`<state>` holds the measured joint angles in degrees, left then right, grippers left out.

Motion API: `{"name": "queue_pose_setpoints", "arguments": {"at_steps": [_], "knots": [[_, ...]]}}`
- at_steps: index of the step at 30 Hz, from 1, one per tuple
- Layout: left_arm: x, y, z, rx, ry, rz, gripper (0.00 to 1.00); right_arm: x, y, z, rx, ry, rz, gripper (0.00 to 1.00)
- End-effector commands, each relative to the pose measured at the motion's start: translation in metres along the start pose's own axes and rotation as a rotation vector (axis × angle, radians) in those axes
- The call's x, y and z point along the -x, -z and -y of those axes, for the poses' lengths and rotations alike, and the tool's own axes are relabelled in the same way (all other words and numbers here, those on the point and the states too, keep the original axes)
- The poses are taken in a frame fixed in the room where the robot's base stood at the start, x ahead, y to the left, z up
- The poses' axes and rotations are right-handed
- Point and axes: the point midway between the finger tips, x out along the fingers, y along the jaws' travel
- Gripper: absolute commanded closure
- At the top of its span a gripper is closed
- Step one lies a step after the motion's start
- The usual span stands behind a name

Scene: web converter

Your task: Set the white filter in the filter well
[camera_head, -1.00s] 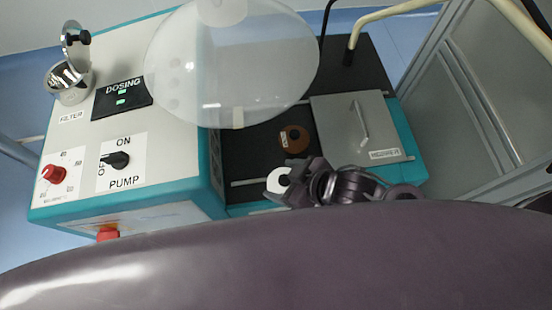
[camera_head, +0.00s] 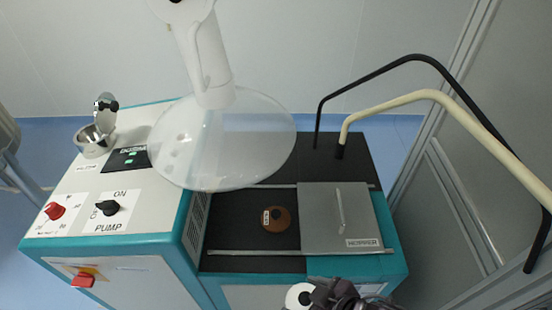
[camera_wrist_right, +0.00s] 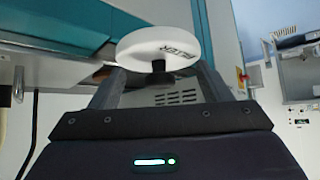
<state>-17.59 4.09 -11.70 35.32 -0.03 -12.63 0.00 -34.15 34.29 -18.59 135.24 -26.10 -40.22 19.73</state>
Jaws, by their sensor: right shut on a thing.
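The white filter (camera_head: 299,296) is a round white disc with a dark knob, at the bottom edge of the head view. In the right wrist view the filter (camera_wrist_right: 165,40) shows black lettering on its rim. My right gripper (camera_wrist_right: 160,78) is shut on its knob and holds it in the air. In the head view my right gripper (camera_head: 322,292) is in front of the machine, partly cut off. The filter well (camera_head: 94,142) is a round metal cup at the machine's back left, with its lid (camera_head: 105,107) standing up. My left gripper is not in view.
A large translucent disc (camera_head: 240,135) on a white column hangs over the machine's middle. The control top has a pump switch (camera_head: 107,208) and a red knob (camera_head: 54,211). A brown round cap (camera_head: 277,219) lies beside the hopper lid (camera_head: 340,215). Bent pipes (camera_head: 440,98) rise at right.

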Motion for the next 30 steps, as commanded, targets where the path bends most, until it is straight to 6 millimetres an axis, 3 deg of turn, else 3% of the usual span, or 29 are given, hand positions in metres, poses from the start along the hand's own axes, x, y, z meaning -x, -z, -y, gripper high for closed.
{"name": "queue_pose_setpoints", "arguments": {"at_steps": [16,30], "knots": [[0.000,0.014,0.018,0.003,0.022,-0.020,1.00,-0.001,0.050,-0.041,-0.153,-0.160,-0.005,0.52],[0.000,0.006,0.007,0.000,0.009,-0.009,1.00,0.011,0.095,-0.070,-0.298,-0.307,-0.006,0.52]]}}
